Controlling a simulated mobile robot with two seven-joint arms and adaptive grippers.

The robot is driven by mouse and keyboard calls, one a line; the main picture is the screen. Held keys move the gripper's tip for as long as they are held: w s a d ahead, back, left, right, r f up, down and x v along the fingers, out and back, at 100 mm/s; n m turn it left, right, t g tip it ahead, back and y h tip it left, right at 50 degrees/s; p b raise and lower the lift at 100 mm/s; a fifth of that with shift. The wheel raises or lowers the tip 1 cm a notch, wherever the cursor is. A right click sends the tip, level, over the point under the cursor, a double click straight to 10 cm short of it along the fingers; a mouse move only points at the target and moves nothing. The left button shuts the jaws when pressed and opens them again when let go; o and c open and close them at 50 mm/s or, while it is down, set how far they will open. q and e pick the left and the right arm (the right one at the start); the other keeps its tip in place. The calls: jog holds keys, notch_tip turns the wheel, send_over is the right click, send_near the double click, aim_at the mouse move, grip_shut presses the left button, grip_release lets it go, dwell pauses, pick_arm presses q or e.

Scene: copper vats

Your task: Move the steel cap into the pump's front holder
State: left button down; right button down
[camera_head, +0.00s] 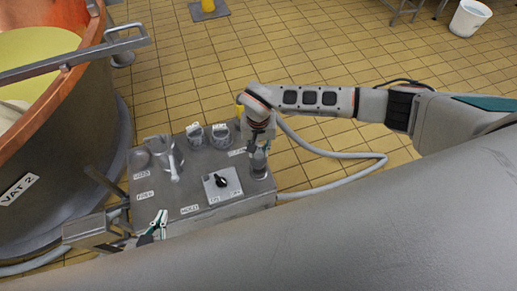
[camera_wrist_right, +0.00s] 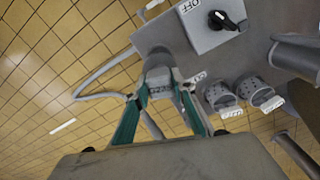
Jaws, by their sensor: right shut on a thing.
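My right gripper (camera_head: 258,151) reaches down over the right end of the pump's grey top (camera_head: 205,192). It is shut on a grey cylindrical piece, the steel cap (camera_head: 259,163). In the right wrist view the cap (camera_wrist_right: 158,76) lies between the green fingertips of my right gripper (camera_wrist_right: 166,88), at the pump's corner. I cannot tell whether its lower end touches the pump or a holder. My left gripper (camera_head: 155,226) is at the pump's front left edge, partly hidden; its jaw opening is unclear.
Two labelled perforated cylinders (camera_head: 207,137) stand along the pump's back edge. A switch box with a black knob (camera_head: 221,182) sits near the middle. A copper vat (camera_head: 45,120) is at left. A hose (camera_head: 335,154) runs right.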

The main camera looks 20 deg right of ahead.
aim_at(258, 159)
jog(key=shift+f+b, duration=0.6)
jog(key=shift+f, duration=0.3)
jog(key=shift+f, duration=0.1)
jog(key=shift+f+b, duration=0.3)
jog(key=shift+f, duration=0.05)
jog(key=shift+f, duration=0.35)
jog(key=shift+f+b, duration=0.3)
jog(key=shift+b, duration=0.1)
jog(key=shift+f, duration=0.35)
jog(key=shift+f+b, duration=0.25)
jog(key=shift+b, duration=0.1)
jog(key=shift+f, duration=0.5)
